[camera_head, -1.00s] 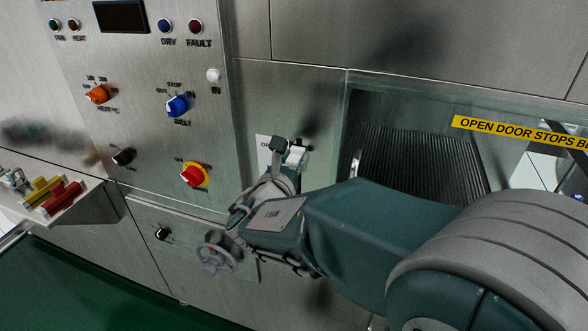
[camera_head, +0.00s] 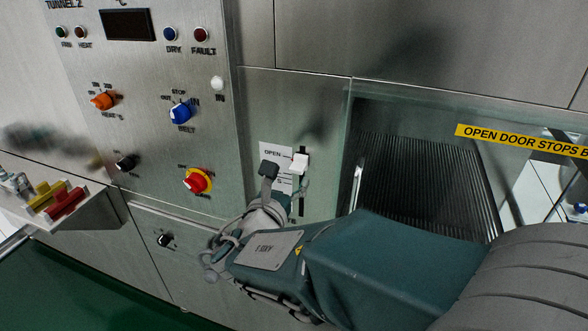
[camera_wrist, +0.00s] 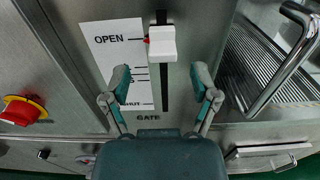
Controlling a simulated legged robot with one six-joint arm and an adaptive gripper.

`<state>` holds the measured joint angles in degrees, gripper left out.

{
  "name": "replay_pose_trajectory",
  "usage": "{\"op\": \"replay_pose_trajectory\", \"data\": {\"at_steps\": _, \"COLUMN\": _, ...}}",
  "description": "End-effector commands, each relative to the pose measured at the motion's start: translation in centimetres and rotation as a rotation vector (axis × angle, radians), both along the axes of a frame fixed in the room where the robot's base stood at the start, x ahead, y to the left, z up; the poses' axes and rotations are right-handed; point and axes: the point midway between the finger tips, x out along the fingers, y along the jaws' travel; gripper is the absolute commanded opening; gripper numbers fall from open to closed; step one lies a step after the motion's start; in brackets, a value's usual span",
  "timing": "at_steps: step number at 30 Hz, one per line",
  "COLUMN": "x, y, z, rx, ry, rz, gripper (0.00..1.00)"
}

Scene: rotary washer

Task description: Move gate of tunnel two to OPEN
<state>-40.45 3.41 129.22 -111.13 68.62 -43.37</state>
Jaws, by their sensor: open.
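The gate handle (camera_head: 300,162) is a white block on a dark vertical slot in the steel panel. In the wrist view the handle (camera_wrist: 162,43) is near the top of the slot, and its red pointer is level with the line beside OPEN on the white scale label (camera_wrist: 115,60). The word GATE is below the slot. My gripper (camera_wrist: 161,80) is open and empty, with its two fingers on either side of the slot, lower in the picture than the handle and apart from it. In the head view my gripper (camera_head: 285,180) hides part of the label.
The control panel at left has an orange heat knob (camera_head: 104,101), a blue belt knob (camera_head: 180,112) and a red knob on yellow (camera_head: 197,181). A glass door with a bar handle (camera_wrist: 280,65) is right of the slot. A tray with coloured handles (camera_head: 60,203) projects at far left.

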Motion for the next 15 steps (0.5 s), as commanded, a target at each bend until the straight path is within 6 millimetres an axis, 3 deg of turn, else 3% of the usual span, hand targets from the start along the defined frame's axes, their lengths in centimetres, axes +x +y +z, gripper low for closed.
{"op": "replay_pose_trajectory", "data": {"at_steps": 7, "x": -4.6, "y": 1.9, "z": 0.0, "rx": 0.000, "ry": 0.000, "rz": 0.006, "gripper": 0.77}}
{"op": "replay_pose_trajectory", "data": {"at_steps": 15, "x": -6.7, "y": 2.6, "z": -0.1, "rx": -0.002, "ry": 0.001, "rz": 0.001, "gripper": 0.77}}
